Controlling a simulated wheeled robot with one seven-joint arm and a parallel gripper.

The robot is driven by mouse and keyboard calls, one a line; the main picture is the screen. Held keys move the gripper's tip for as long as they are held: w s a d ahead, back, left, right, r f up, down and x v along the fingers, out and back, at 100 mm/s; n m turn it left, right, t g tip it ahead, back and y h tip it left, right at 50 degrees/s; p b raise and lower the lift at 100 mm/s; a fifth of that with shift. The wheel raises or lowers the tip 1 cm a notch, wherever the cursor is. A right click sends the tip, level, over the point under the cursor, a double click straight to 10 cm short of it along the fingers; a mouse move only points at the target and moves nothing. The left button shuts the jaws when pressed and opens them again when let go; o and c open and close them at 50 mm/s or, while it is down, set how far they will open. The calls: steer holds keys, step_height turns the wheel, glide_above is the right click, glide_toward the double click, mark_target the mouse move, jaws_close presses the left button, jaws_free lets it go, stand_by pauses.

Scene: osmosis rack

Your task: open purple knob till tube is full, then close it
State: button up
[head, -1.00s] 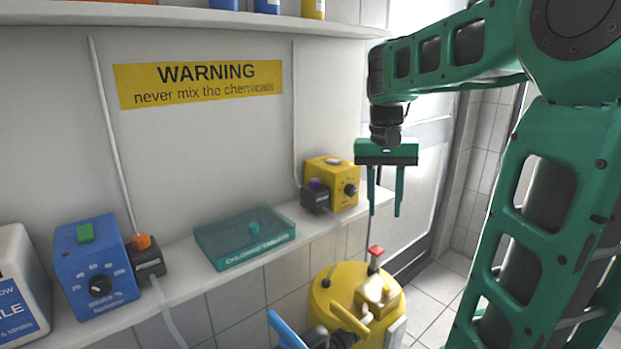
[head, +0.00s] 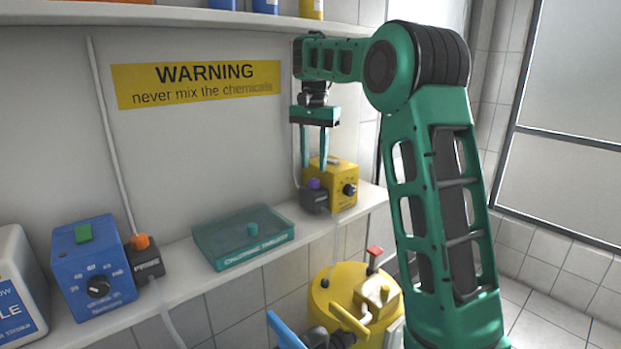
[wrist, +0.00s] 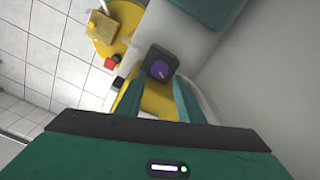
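The purple knob (head: 314,183) sits on top of a small black valve block (head: 314,203) on the shelf. A yellow dosing box (head: 343,190) stands beside it. A thin pale tube (head: 336,232) hangs below the shelf edge there; its fill level is too small to tell. My gripper (head: 314,166) points down just above the purple knob, open and empty. In the wrist view, the purple knob (wrist: 159,69) shows ahead of and between the two spread fingertips (wrist: 158,84). I cannot tell the exact height gap, but no grip on the knob shows.
A yellow tank (head: 335,290) with a red-topped part stands on the floor below. A teal chlorine tablets box (head: 243,236) lies left on the shelf. Further left are an orange knob (head: 140,241) and a blue box (head: 93,270). A wall stands behind the shelf.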

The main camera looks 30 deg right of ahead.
mark_target(314, 180)
steer(key=shift+f, duration=2.45)
steer(key=shift+c, duration=0.7)
